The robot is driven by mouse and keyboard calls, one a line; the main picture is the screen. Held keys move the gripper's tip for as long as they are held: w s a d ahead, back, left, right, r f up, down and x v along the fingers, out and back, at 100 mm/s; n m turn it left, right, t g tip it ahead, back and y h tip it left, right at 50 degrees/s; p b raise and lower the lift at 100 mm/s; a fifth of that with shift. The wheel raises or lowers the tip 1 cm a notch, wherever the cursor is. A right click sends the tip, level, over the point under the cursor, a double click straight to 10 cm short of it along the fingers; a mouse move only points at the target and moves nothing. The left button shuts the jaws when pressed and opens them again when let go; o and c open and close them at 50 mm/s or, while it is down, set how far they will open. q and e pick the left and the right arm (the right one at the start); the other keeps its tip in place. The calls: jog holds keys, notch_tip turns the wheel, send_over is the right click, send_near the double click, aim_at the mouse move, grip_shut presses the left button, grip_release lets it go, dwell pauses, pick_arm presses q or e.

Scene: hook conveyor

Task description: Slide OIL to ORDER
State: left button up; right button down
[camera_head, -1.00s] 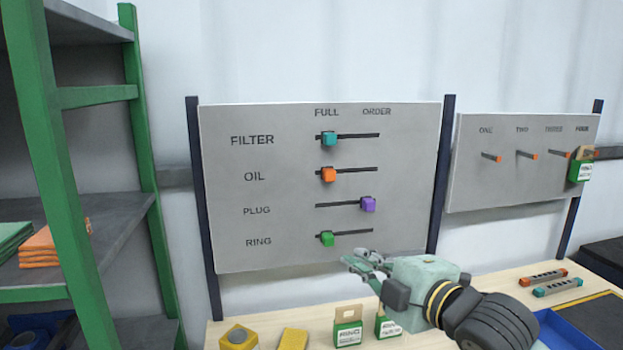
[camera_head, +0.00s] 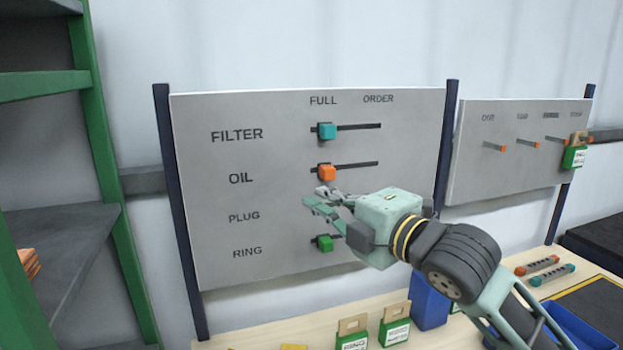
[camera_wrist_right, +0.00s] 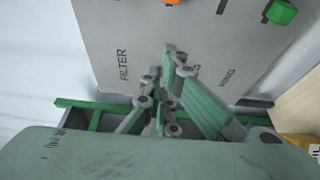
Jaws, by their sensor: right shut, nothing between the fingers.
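The grey slider board stands upright, with rows FILTER, OIL, PLUG and RING under FULL and ORDER. The orange OIL slider (camera_head: 327,173) sits at the left, FULL end of its slot; it also shows at the top of the right wrist view (camera_wrist_right: 172,2). The teal FILTER slider (camera_head: 327,131) and green RING slider (camera_head: 325,243) are also at the FULL end. My right gripper (camera_head: 318,198) is shut and empty, in front of the board just below the OIL slider, hiding the PLUG slot and slider. My left gripper is not in view.
A second board (camera_head: 520,150) with pegs and a hanging green tag (camera_head: 574,157) stands to the right. Green-and-white boxes (camera_head: 395,325) and a blue bin (camera_head: 430,303) are on the table below. A green shelf rack (camera_head: 95,150) stands at the left.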

aim_at(327, 172)
jog(key=p+x, duration=0.4)
jog(key=x, duration=0.7)
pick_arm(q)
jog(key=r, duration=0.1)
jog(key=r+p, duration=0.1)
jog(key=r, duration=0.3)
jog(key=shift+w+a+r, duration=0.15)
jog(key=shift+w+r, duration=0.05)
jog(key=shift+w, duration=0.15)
pick_arm(e)
jog(key=d, duration=0.4)
jog(key=shift+w+d+f, duration=0.1)
jog(key=shift+w+d, duration=0.05)
jog(key=shift+w, duration=0.2)
jog(key=shift+a, duration=0.2)
jog(key=shift+d, duration=0.1)
